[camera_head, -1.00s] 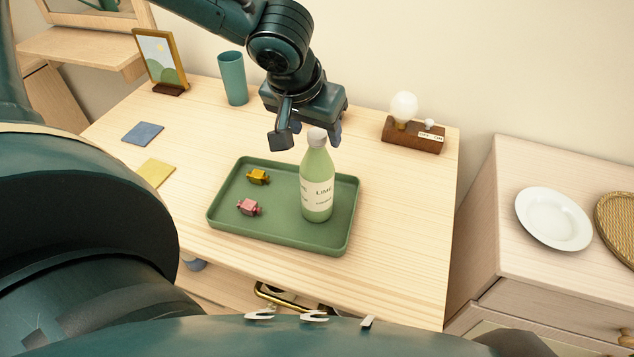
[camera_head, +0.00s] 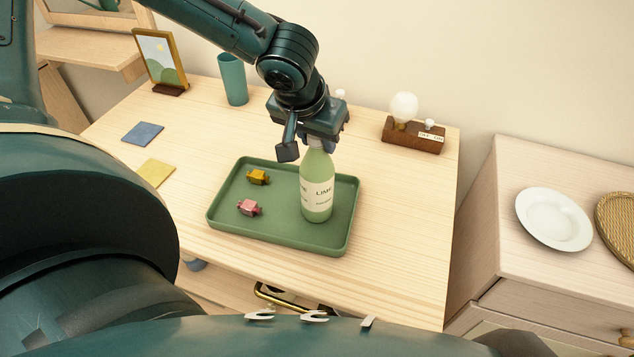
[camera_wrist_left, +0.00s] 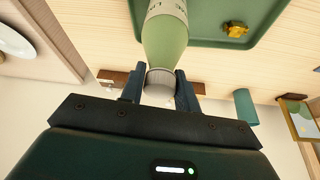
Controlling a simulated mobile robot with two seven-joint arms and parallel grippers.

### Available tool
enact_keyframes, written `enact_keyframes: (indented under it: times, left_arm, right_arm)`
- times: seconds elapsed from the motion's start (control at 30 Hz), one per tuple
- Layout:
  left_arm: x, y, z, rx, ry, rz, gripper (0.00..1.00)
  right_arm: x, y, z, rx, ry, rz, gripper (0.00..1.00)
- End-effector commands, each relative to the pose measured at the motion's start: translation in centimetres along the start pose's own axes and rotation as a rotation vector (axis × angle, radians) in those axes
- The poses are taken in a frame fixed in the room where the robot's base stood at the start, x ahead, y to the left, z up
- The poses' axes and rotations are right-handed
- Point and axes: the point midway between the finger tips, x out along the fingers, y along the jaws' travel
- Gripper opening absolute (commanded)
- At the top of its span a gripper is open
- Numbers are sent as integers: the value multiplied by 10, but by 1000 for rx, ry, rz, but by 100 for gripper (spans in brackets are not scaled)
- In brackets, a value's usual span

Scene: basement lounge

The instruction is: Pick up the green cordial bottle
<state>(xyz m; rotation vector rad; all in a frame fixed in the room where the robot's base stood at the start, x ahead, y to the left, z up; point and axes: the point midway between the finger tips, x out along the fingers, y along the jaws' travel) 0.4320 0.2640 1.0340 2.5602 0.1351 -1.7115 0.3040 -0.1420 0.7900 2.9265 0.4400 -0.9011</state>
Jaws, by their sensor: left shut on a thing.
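The green cordial bottle (camera_head: 317,190), with a pale label reading LIME, stands upright on the right part of the green tray (camera_head: 228,224). The bottle's base still appears to rest on the tray. My right gripper is not in view.
A yellow wrapped sweet (camera_head: 258,177) and a pink one (camera_head: 249,207) lie on the tray, left of the bottle. A teal cup (camera_head: 233,80), a picture frame (camera_head: 160,62) and a bulb on a wooden base (camera_head: 412,138) stand along the back. The table's right side is clear.

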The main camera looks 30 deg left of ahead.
Motion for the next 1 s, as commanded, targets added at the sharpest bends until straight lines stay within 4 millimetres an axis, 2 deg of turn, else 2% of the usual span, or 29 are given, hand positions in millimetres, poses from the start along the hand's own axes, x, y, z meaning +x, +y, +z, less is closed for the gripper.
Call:
enact_keyframes:
  times: [0.2, 0.8, 1.0]
  left_arm:
    - [0, 0, 0, 0, 0, 0, 0]
    - [-2, 0, -2, 0, 4, 1, 0]
    - [-21, 1, -11, -1, 9, 2, 0]
  right_arm:
    - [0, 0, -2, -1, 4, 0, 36]
    - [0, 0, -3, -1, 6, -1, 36]
    - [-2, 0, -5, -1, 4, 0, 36]
